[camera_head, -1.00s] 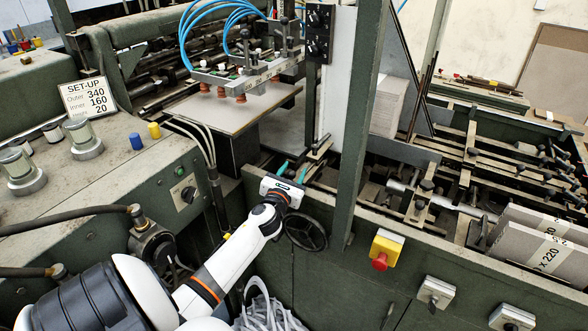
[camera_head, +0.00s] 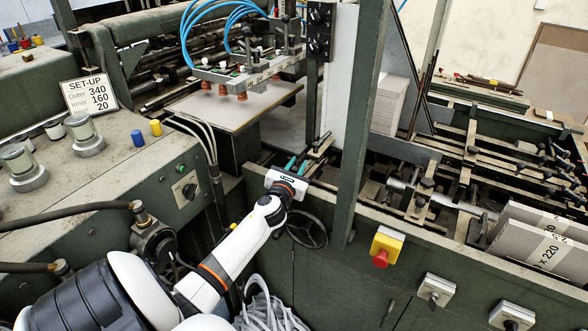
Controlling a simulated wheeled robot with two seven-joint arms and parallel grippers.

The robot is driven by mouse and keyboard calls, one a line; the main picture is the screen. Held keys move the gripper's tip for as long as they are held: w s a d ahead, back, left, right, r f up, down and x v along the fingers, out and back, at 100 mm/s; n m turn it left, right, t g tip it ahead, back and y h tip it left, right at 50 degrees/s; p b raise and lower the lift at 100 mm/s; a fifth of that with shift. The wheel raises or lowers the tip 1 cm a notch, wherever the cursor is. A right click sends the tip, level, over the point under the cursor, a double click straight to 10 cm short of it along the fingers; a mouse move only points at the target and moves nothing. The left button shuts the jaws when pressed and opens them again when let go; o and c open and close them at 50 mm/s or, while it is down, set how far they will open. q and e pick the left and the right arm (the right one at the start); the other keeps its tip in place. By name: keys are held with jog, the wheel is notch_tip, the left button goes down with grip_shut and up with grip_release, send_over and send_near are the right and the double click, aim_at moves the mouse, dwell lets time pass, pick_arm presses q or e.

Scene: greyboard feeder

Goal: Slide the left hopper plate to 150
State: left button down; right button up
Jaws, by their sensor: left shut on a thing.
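My left gripper (camera_head: 297,163) reaches over the front edge of the green machine, with its teal fingertips at the foot of the left hopper plate. It is shut on a part there, which the fingers and hand mostly hide. The left hopper plate (camera_head: 311,100) looks like a narrow dark upright beside a pale panel, behind the green post. The scale and its numbers cannot be read from here. My right gripper is not in view.
A green post (camera_head: 362,120) stands just right of my left gripper. A handwheel (camera_head: 307,230) and a red stop button (camera_head: 380,259) are on the front panel. Suction cups (camera_head: 241,96) hang over a grey board (camera_head: 235,108). A set-up card (camera_head: 88,93) stands at left.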

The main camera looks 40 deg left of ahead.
pick_arm(q)
jog(key=x, duration=0.2)
jog(key=d+b+x, duration=0.1)
jog(key=x, duration=0.1)
jog(key=shift+w+a, duration=0.2)
jog(key=shift+w, duration=0.4)
jog(key=shift+w+a, duration=0.1)
jog(key=shift+w, duration=0.1)
jog(key=shift+s, duration=0.1)
jog(key=c, duration=1.2)
grip_release()
jog(key=shift+c, duration=0.2)
jog(key=shift+s, duration=0.1)
